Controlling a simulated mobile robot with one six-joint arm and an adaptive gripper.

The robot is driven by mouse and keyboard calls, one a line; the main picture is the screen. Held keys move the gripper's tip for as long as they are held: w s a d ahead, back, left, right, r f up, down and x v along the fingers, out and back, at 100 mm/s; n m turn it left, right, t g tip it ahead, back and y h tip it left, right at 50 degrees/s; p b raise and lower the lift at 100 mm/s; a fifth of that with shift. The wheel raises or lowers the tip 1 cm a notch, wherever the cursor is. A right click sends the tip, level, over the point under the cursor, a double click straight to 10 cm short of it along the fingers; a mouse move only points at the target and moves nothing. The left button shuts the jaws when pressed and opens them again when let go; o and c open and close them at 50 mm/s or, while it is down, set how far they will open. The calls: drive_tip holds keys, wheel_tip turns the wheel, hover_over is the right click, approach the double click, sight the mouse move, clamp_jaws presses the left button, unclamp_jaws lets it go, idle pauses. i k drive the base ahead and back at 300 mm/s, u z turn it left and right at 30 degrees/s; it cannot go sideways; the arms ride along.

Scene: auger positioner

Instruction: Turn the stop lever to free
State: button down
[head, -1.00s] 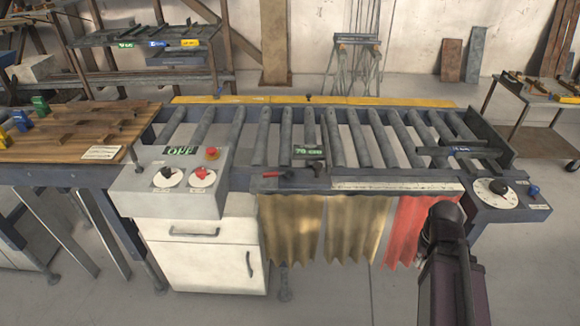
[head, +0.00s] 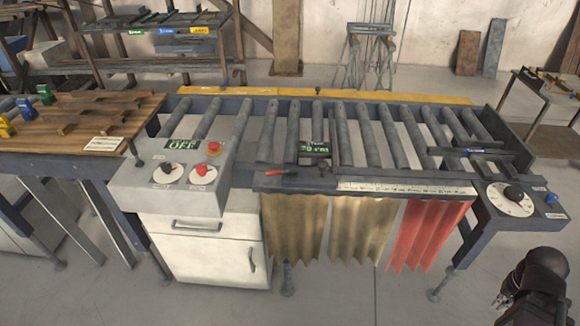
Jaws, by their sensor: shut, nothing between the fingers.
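A short red-handled lever (head: 275,172) lies on the front rail of the roller conveyor, its red end toward the left; it appears to be the stop lever. A small black knob (head: 317,167) sits to its right on the same rail. A stop with a green display reading about 70 cm (head: 314,149) stands across the rollers just behind. Lever markings are too small to read. My gripper (head: 502,301) is at the bottom right, in front of the table and well away from the lever. It is shut and empty, partly hidden by my dark wrist.
A grey control box (head: 172,176) with OFF display, two knobs and a red button stands left of the lever. A dial panel (head: 508,200) is at the right end. Cloth curtains (head: 295,228) hang below the rail. A wooden bench (head: 75,127) adjoins at left.

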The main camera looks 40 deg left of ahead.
sight(292, 172)
drive_tip(key=z, duration=0.1)
drive_tip(key=k, duration=1.35)
drive_tip(key=u, duration=1.4)
drive_tip(key=i, duration=0.95)
drive_tip(key=z, duration=0.15)
